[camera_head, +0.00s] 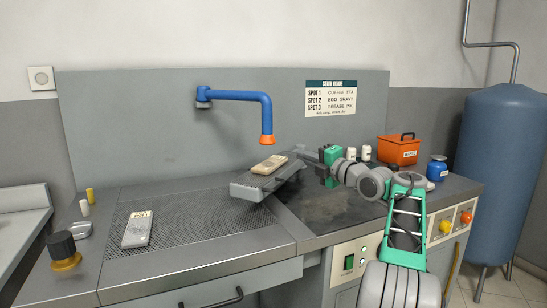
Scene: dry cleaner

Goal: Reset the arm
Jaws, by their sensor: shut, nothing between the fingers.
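My arm reaches up from the lower right and bends left over the counter. My gripper (306,153) is at its far end, pointing left, close to the right end of the raised grey board (282,186). Its fingers are small and dark here; they look shut with nothing between them. A tan, flat item (269,164) lies on top of that board, left of my gripper and apart from it. My wrist and arm links hide part of the counter behind them.
A blue pipe with an orange nozzle (266,138) hangs above the board. An orange bin (399,150), a blue jar (437,168) and white bottles (366,153) stand at the back right. A pale labelled item (137,229) lies on the perforated worktop (195,218). A blue tank (502,180) stands at right.

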